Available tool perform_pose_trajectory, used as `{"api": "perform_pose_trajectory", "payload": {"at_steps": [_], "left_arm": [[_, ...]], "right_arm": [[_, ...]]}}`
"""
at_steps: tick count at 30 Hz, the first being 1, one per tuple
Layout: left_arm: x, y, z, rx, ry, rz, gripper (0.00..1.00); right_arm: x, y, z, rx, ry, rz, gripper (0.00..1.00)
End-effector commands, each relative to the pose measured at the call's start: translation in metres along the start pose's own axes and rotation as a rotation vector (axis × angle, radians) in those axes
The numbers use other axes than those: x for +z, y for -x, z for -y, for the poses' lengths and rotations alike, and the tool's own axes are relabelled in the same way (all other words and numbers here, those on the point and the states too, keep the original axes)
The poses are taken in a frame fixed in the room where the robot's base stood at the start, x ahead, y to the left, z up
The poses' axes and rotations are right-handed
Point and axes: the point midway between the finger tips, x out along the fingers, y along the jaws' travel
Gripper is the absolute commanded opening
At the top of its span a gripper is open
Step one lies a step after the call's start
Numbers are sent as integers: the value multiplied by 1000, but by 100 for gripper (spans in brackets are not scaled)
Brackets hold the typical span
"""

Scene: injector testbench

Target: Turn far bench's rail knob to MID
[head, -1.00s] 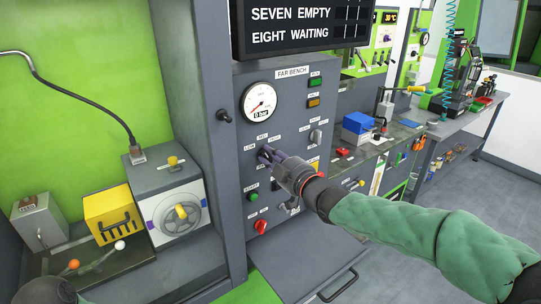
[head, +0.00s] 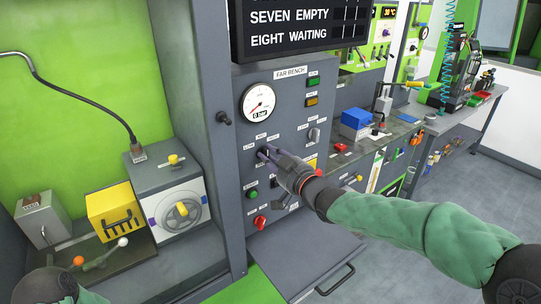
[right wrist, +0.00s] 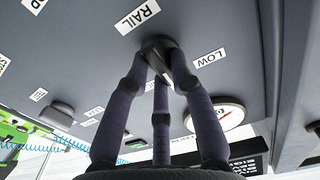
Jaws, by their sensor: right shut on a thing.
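The far bench (head: 290,92) is a grey panel with a "FAR BENCH" label, in the middle of the head view. Its rail knob (right wrist: 155,44) is dark and sits beside a "RAIL" label in the right wrist view; a "LOW" label is to its right. My right gripper (head: 265,154) reaches the panel below the gauge, and its fingers hide the knob in the head view. In the right wrist view the right gripper (right wrist: 162,62) has its purple fingers closed around the knob. The knob's exact pointer setting is hard to tell. My left gripper is out of view.
A pressure gauge (head: 258,103) reading 0 bar is above the knob. A green button (head: 252,194) and a red knob (head: 260,222) sit below it. A grey drawer or shelf (head: 305,265) sticks out under the panel. A grey post (head: 215,150) stands to the left.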

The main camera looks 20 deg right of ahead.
Motion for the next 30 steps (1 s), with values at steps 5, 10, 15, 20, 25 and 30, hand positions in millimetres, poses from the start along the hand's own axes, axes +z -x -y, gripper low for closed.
{"api": "perform_pose_trajectory", "payload": {"at_steps": [5, 10, 15, 20, 25, 30], "left_arm": [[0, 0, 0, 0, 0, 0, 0], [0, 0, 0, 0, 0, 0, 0], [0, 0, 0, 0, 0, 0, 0], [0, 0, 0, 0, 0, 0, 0], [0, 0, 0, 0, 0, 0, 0], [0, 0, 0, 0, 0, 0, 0]], "right_arm": [[2, 0, 0, 0, -2, 3, 0], [2, 0, 0, 0, -2, 3, 29], [1, 0, 0, 0, -1, 2, 48], [1, 0, 0, 0, -1, 1, 48], [0, 5, 0, 1, -1, 0, 48], [0, 25, -1, 3, 1, -1, 48]]}}
